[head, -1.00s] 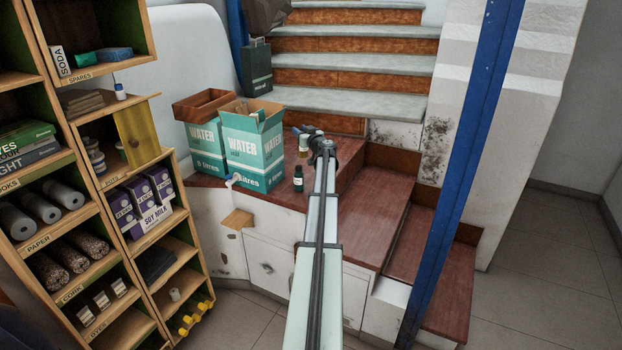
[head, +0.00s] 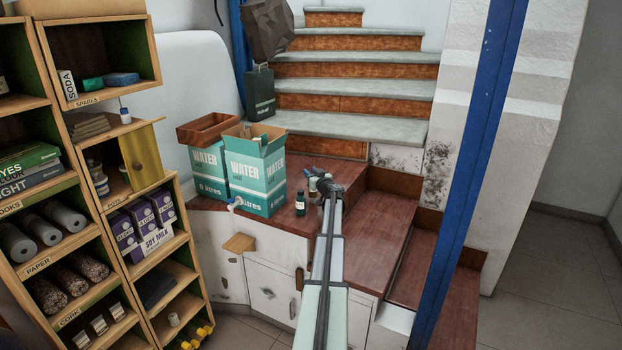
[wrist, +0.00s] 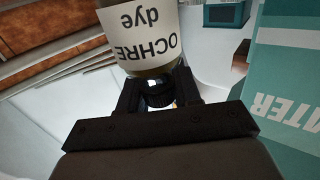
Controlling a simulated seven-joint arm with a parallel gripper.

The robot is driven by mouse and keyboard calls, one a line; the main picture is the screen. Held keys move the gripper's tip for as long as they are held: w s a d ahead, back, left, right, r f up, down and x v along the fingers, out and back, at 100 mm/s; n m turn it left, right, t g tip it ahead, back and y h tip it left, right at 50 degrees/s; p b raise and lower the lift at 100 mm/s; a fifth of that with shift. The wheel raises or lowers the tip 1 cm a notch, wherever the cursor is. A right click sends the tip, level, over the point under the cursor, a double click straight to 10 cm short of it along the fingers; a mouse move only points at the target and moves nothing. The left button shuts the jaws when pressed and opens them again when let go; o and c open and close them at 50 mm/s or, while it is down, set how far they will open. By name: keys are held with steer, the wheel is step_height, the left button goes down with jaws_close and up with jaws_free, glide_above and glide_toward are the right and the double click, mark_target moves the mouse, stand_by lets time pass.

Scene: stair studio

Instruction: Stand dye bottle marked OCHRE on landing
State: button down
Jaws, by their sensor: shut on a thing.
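My gripper (wrist: 158,92) is shut on the dark cap of a dye bottle (wrist: 140,35). The bottle's cream label reads OCHRE dye, upside down in the wrist view. In the head view my gripper (head: 318,178) is over the reddish-brown wooden landing (head: 345,205), right of the water boxes. There the held bottle is small and mostly hidden by the gripper, so its gap to the landing is unclear. A second small dark bottle (head: 300,204) with a label stands on the landing, just left of and nearer than my gripper.
Two teal water boxes (head: 257,170) stand at the landing's left, the nearer one with open flaps. Grey-topped stairs (head: 350,122) rise behind. A blue post (head: 468,170) stands right. Wooden shelves (head: 160,195) stand left.

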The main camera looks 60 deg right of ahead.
steer(key=shift+f, duration=1)
steer(key=c, duration=0.8)
jaws_free()
steer(key=shift+f, duration=0.1)
steer(key=shift+v, duration=6)
